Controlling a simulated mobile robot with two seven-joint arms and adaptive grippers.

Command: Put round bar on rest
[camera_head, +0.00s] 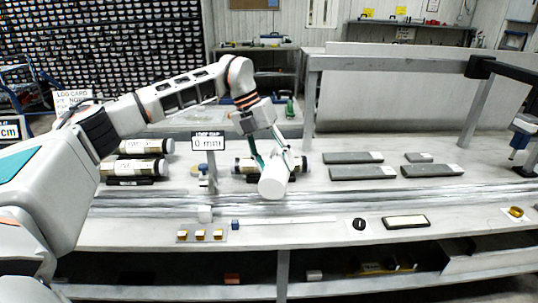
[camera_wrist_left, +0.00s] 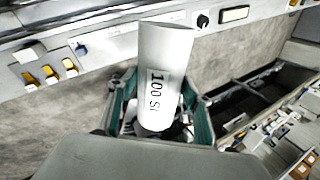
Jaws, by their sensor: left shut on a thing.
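My left gripper (camera_head: 269,160) is shut on a white round bar (camera_head: 273,183) and holds it above the bench. In the left wrist view the bar (camera_wrist_left: 165,60) sits between the teal fingers, with a label reading "100 SI". Behind the bar in the head view, a clear core liner (camera_head: 242,164) with dark and gold contents lies on a black cradle (camera_head: 252,179); the gripper and bar cover part of it. I cannot tell which support is the rest. My right gripper is not in view.
Core liners (camera_head: 132,167) lie on the left of the bench. A "0 mm" sign (camera_head: 207,141) stands near the held bar. Grey slabs (camera_head: 362,173) lie to the right.

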